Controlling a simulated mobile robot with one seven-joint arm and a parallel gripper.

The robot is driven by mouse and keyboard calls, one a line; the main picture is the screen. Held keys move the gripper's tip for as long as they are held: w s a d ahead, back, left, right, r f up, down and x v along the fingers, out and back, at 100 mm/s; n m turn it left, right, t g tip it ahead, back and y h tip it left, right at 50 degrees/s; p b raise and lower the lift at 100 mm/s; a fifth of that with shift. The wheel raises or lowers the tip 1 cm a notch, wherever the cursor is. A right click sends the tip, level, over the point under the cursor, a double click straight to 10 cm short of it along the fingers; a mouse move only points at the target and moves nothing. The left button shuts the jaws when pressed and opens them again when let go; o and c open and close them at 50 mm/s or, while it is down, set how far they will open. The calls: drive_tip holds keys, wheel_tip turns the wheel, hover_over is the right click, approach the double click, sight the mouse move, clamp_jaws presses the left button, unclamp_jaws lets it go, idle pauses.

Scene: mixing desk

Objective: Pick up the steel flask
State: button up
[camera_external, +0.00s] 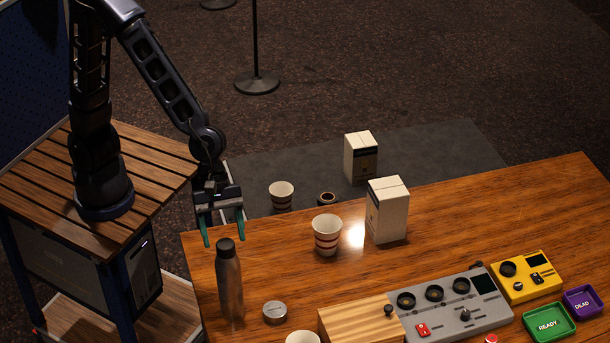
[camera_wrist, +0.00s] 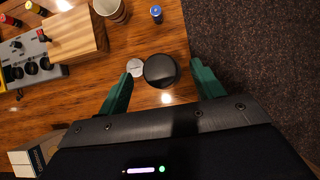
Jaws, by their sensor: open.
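The steel flask (camera_external: 229,288) stands upright near the left end of the wooden desk, a tall grey bottle with a dark cap. In the wrist view I look down on the flask's dark round cap (camera_wrist: 160,71). My gripper (camera_external: 223,240) is open, its two green fingers pointing down at the cap's level. In the wrist view the cap lies between the fingertips (camera_wrist: 161,70), with a visible gap on each side. Whether the fingers are level with the cap or above it in depth is hard to tell.
A silver round tin (camera_external: 275,311) sits close right of the flask. A striped paper cup (camera_external: 327,236), a white box (camera_external: 387,210), a wooden block (camera_external: 358,320) and a grey mixer (camera_external: 455,308) stand farther right. The desk's left edge is close to the flask.

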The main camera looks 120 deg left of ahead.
hover_over(229, 280)
drive_tip(key=s+a, duration=0.1)
drive_tip(key=a, duration=0.1)
drive_tip(key=shift+f, duration=2.35)
clamp_jaws()
